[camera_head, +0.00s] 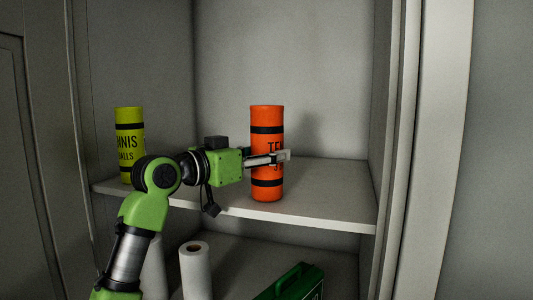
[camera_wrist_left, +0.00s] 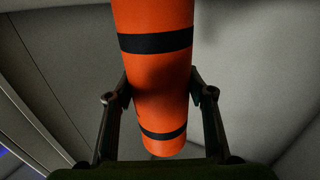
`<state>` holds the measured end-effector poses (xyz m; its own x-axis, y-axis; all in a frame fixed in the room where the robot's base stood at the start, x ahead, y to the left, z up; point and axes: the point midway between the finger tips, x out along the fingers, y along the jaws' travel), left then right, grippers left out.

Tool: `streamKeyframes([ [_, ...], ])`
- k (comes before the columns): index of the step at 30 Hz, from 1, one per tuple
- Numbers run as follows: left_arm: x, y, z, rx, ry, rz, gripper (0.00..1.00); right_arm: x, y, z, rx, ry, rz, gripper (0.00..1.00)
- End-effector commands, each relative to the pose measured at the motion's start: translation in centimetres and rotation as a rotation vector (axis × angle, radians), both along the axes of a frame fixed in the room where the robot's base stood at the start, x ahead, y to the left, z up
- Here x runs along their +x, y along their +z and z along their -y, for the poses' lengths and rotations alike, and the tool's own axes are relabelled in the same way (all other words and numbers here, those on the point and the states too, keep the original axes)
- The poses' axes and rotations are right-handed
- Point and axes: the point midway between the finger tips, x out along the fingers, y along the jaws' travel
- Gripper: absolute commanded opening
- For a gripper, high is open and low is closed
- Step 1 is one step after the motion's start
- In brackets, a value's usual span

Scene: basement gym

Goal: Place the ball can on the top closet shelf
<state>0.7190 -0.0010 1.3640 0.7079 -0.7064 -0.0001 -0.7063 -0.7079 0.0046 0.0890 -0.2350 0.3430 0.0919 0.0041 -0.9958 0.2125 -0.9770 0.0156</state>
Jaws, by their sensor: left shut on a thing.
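The orange ball can (camera_head: 266,124) with black bands stands upright at the front part of the top closet shelf (camera_head: 330,193) in the head view. My left gripper (camera_head: 279,157) reaches in from the left and is shut on the orange can around its middle. In the left wrist view the can (camera_wrist_left: 160,75) sits between the two fingers (camera_wrist_left: 162,90). Whether the can's base touches the shelf or is slightly above it, I cannot tell. My right gripper is not in view.
A yellow-green tennis ball can (camera_head: 130,117) stands at the left end of the same shelf, behind my arm. Below are a white paper roll (camera_head: 195,272) and a green case (camera_head: 293,283). The closet's right wall (camera_head: 385,120) bounds the shelf. The shelf right of the orange can is clear.

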Motion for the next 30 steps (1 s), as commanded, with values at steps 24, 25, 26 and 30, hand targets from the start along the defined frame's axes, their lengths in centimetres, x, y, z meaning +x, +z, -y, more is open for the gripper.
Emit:
streamKeyframes([
  [24, -2.9, -0.2, -3.2, 0.001, 0.004, 0.004, 0.66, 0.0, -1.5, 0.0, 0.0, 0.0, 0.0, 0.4],
  [25, -3.4, -0.2, -3.7, 0.001, 0.004, 0.004, 0.66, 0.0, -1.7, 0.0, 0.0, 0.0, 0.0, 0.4],
  [26, -3.9, -0.3, -4.1, 0.002, 0.003, 0.004, 0.66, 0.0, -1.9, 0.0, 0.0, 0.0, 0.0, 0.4],
  [30, -6.0, -0.2, -6.2, 0.002, 0.003, 0.002, 0.66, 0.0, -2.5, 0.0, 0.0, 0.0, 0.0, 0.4],
])
